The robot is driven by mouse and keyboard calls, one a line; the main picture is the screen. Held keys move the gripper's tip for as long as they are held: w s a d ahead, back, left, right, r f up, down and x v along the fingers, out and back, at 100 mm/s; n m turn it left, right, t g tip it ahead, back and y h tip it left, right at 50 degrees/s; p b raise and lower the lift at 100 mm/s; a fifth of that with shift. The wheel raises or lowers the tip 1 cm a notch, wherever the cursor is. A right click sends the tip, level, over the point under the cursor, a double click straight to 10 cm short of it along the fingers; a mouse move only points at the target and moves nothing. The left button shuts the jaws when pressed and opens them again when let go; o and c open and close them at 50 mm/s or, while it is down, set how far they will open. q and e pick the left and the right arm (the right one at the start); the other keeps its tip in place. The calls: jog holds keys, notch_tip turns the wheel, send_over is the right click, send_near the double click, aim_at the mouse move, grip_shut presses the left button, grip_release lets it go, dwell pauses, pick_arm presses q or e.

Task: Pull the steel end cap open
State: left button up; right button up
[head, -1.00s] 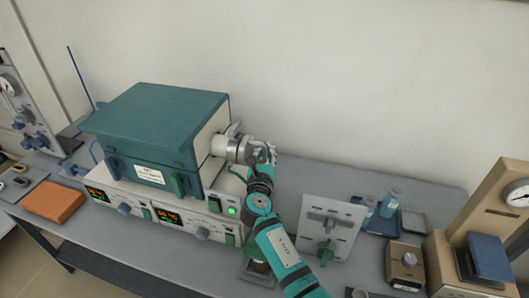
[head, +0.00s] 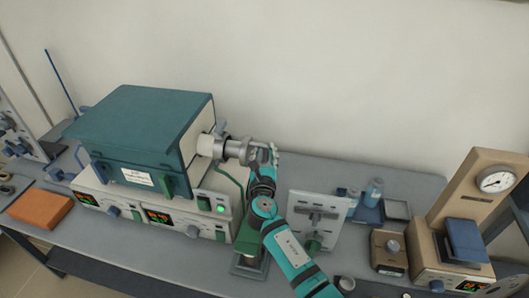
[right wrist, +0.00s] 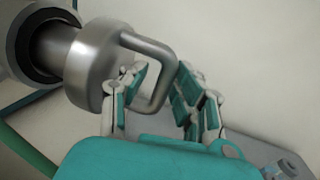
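The steel end cap (head: 236,149) is a short bright cylinder with a bent loop handle, on the right side of the teal furnace (head: 150,125). In the right wrist view the cap (right wrist: 100,65) stands a little out from the dark-rimmed tube opening, with a narrower dark section showing between. My right gripper (head: 265,157) is at the handle. My left gripper is out of view.
A pale upright panel with knobs (head: 318,216) stands close to the right of my arm. Farther right are a blue tray with small bottles (head: 374,192) and a tan gauge stand (head: 462,200). An orange block (head: 40,209) lies at left. The wall rises behind the bench.

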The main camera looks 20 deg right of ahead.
jog(key=shift+o, duration=0.5)
jog(key=shift+d, duration=0.1)
jog(key=v, duration=1.2)
